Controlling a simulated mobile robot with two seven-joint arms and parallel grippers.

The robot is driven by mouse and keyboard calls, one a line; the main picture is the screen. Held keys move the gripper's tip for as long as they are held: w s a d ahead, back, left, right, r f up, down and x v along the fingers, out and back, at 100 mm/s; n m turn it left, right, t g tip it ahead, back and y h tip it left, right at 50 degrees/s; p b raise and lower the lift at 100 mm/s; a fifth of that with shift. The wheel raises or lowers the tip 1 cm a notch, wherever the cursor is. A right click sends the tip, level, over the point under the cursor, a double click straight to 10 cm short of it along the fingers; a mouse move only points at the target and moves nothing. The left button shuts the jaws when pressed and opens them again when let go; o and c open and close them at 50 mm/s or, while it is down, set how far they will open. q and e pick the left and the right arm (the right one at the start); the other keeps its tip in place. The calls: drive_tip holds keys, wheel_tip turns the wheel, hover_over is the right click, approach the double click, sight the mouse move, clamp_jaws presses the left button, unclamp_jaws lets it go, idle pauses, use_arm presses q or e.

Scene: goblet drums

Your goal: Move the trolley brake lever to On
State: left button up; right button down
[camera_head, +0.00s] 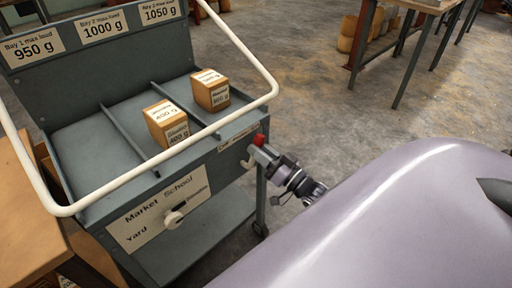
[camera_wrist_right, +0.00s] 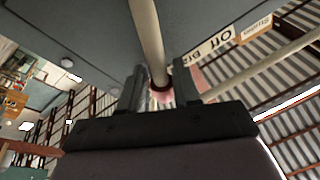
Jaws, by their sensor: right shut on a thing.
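The grey trolley (camera_head: 235,205) stands left of centre in the head view. Its brake lever (camera_head: 259,139) has a red knob at the trolley's right front corner, beside a white label strip (camera_head: 238,137). My right gripper (camera_head: 264,150) is at this knob. In the right wrist view a pale rod (camera_wrist_right: 148,35) runs down between my gripper's two fingers (camera_wrist_right: 163,88) to a reddish end, and the fingers are closed around it. My left gripper is out of view.
Two wooden weight blocks (camera_head: 167,124) (camera_head: 210,90) sit on the trolley top, which has divider strips and a white rail (camera_head: 250,55). A wooden table (camera_head: 25,215) stands at left. The floor (camera_head: 320,100) beyond is open.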

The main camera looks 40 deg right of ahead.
drive_tip(key=shift+d+f+m+t+h+b, duration=0.1)
drive_tip(key=shift+d+f+m+h+b, duration=0.2)
drive_tip(key=shift+m, duration=0.65)
drive_tip(key=shift+d+f+m+t+h+b, duration=0.15)
drive_tip(key=shift+d+f+m+h, duration=0.15)
drive_tip(key=shift+m, duration=0.6)
drive_tip(key=shift+d+f+m+t+h+b, duration=0.1)
drive_tip(key=shift+d+f+m+h+b, duration=0.2)
drive_tip(key=shift+m, duration=0.65)
drive_tip(key=shift+d+r, duration=0.1)
drive_tip(key=shift+d, duration=0.05)
drive_tip(key=c, duration=0.8)
unclamp_jaws()
drive_tip(key=v, duration=0.7)
drive_tip(key=shift+p, duration=0.35)
